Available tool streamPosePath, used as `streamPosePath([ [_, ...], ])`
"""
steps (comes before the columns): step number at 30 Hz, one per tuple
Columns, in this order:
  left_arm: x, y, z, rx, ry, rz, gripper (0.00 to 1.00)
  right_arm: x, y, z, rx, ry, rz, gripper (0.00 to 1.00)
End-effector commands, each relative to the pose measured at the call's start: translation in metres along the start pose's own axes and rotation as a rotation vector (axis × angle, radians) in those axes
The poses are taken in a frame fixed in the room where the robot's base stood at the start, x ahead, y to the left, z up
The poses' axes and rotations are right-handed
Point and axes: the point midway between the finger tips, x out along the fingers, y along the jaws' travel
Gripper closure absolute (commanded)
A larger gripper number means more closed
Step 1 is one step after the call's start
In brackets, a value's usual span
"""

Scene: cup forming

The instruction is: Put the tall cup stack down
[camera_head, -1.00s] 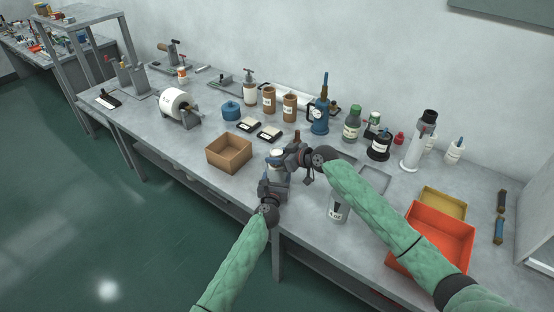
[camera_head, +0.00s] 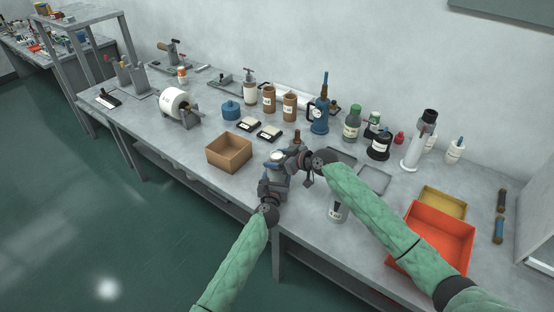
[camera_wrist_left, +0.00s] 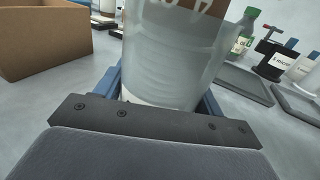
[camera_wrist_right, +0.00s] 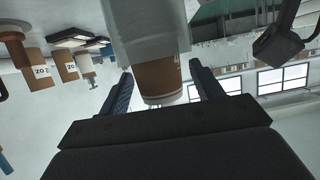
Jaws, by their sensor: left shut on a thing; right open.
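The tall cup stack (camera_wrist_left: 172,55) is a translucent whitish sleeve over a brown paper cup with a pale base, upright between my left gripper's fingers in the left wrist view. My left gripper (camera_head: 272,172) is shut on it near the table's front edge. The right wrist view shows the stack (camera_wrist_right: 158,75) upside down, with its brown part between the spread blue fingers of my right gripper (camera_wrist_right: 160,88). My right gripper is open. In the head view my grippers hide most of the stack, and I cannot tell whether its base touches the table.
An open cardboard box (camera_head: 229,153) stands left of my grippers. Two dark trays, one of them a flat grey tray (camera_head: 374,180), lie to the right. A labelled cup (camera_head: 338,211) stands near the front edge. An orange bin (camera_head: 440,240) is farther right. Brown cups and bottles stand behind.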

Motion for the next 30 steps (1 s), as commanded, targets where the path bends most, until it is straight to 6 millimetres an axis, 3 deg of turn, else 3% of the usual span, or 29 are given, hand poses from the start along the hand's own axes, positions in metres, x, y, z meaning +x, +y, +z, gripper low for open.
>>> streamPosePath([
  [18,0.0,0.0,0.0,0.0,0.0,0.0,0.53,-0.101,0.001,0.002,0.0,-0.003,0.001,0.35],
  [24,0.0,0.0,0.0,0.0,0.0,0.0,0.53,-0.116,0.0,0.001,0.0,-0.002,0.0,0.35],
  [30,0.0,0.0,0.0,0.0,0.0,0.0,0.53,-0.119,0.0,0.001,0.0,-0.002,0.0,0.35],
])
